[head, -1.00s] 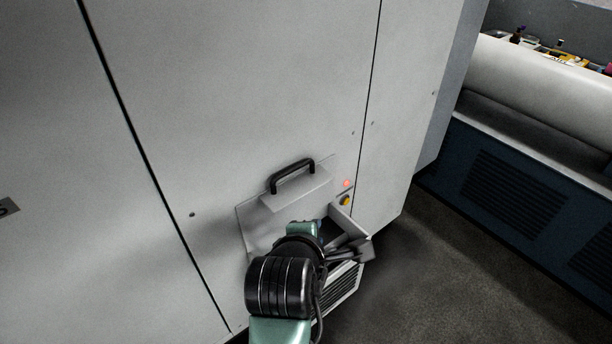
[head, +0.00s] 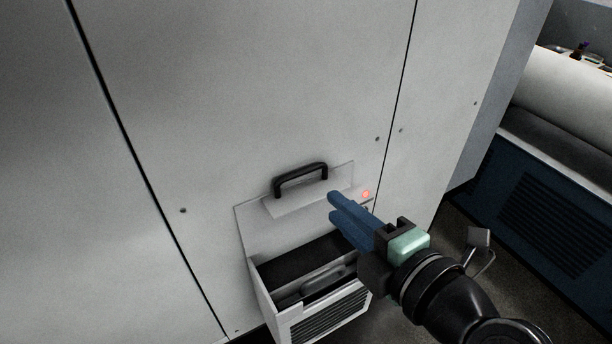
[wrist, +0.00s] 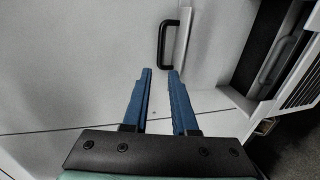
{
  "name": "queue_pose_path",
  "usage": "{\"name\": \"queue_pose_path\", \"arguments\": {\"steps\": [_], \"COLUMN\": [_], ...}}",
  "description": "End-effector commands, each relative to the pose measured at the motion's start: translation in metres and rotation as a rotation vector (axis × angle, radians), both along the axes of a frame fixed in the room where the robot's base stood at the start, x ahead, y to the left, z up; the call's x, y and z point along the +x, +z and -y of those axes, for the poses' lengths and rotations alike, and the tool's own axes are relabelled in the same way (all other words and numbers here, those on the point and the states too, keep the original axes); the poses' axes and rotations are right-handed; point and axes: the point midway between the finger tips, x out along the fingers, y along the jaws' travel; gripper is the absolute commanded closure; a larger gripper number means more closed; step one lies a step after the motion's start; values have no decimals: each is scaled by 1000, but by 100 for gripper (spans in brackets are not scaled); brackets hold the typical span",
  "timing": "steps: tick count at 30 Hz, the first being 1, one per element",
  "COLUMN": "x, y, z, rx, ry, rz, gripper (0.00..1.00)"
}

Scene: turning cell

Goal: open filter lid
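The filter lid (head: 262,230) is a pale grey flap with a black bar handle (head: 276,188). It stands raised against the cabinet front. Below it the filter box (head: 264,298) is open at the top, with a dark inside and a grey handled part in it. My gripper (head: 332,203) has blue fingers and is in front of the lid's right side. In the wrist view the two fingers (wrist: 159,72) are apart with nothing between them. The lid handle (wrist: 163,42) is beyond their tips, not touched. The open box (wrist: 262,50) is at the right there.
A red light (head: 365,194) glows on the cabinet (head: 260,90) right of the lid, close to my fingers. A blue vented machine (head: 545,200) with a pale rounded top stands at the right.

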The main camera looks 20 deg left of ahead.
Motion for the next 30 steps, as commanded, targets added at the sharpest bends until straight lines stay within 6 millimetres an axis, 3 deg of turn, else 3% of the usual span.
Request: {"name": "queue_pose_path", "arguments": {"steps": [9, 15, 28, 30], "x": [39, 57, 64, 64], "y": [-13, -22, -27, -27], "z": [-54, -75, -83, -83], "rx": [1, 0, -1, -1], "ry": [4, 1, -1, -1], "rz": [-6, -5, -2, -2], "gripper": [74, 74, 74, 83]}}
